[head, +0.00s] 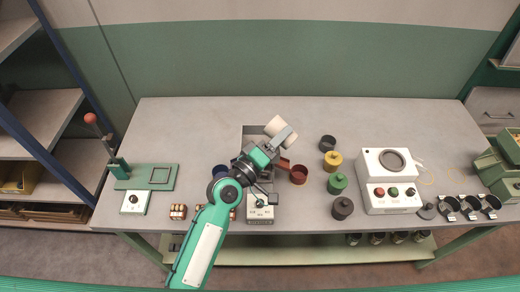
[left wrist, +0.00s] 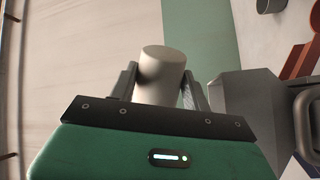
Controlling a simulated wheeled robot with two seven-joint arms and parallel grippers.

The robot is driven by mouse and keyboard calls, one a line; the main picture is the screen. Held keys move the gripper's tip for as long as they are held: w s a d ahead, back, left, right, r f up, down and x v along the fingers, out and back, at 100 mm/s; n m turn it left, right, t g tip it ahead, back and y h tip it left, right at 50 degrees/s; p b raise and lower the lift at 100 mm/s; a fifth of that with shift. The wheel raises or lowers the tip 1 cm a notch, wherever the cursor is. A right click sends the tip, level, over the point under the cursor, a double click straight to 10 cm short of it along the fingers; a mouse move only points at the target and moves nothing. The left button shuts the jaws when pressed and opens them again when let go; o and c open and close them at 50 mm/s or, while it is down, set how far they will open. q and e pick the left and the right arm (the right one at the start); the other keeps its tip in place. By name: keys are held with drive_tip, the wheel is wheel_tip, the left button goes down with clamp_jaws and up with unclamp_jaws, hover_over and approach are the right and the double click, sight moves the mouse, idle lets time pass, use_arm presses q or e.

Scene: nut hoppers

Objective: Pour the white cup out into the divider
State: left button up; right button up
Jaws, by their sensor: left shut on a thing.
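The white cup (head: 275,126) is held tilted in my left gripper (head: 284,138), above the back of the table. In the left wrist view the cup (left wrist: 161,80) sits between the two fingers, one on each side. Its contents do not show. The grey divider (head: 251,131) appears behind and under my left gripper, mostly hidden by the arm. A reddish-brown chute (head: 285,162) shows on its right side; in the left wrist view a chute (left wrist: 303,58) shows at the right. My right gripper is not in view.
A dark red bowl (head: 298,175) stands right of the divider and a blue bowl (head: 221,171) left. A green lever press (head: 145,177) stands left. The table's back left is clear.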

use_arm(q)
drive_tip(key=shift+r+n, duration=0.2)
drive_tip(key=shift+n, duration=0.3)
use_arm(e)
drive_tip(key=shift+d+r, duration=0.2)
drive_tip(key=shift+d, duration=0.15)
use_arm(q)
drive_tip(key=shift+w+a+r+n+p, duration=0.15)
drive_tip(key=shift+w+a+n+p, duration=0.1)
drive_tip(key=shift+n+p, duration=0.05)
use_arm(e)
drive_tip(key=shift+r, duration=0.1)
use_arm(q)
drive_tip(key=shift+w+a+r+n, duration=0.1)
drive_tip(key=shift+a+n, duration=0.1)
drive_tip(key=shift+n, duration=0.1)
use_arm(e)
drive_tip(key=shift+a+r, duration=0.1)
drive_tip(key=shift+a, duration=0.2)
use_arm(q)
drive_tip(key=shift+w+a+r+t, duration=0.1)
drive_tip(key=shift+t, duration=0.2)
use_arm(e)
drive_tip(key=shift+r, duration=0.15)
